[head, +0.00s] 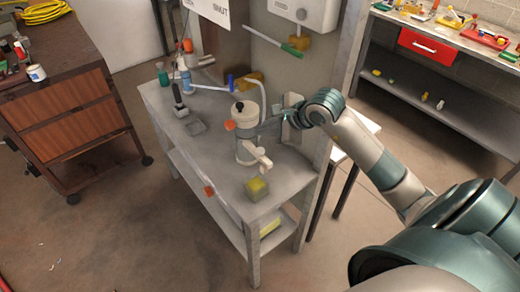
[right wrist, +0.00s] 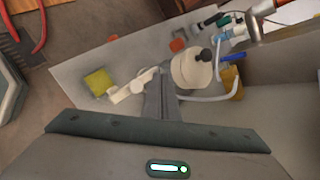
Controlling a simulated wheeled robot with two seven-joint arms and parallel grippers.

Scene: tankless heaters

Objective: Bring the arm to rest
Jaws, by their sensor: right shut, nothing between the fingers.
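My right arm comes in from the right in the head view, and its gripper (head: 284,118) is over the back right part of the grey workbench (head: 215,165). The fingers (right wrist: 161,98) are shut and empty in the right wrist view. They point toward a cream cylindrical device (head: 245,130) with a dark knob and a pale side handle, which also shows in the right wrist view (right wrist: 190,70). Whether the fingertips touch it I cannot tell. My left gripper is not in view.
A yellow-green block (head: 256,188) sits at the bench's front right corner. A wall-mounted heater (head: 303,14) hangs above the bench. A brown wooden cabinet on wheels (head: 75,110) stands left, shelving with a red bin (head: 427,46) right.

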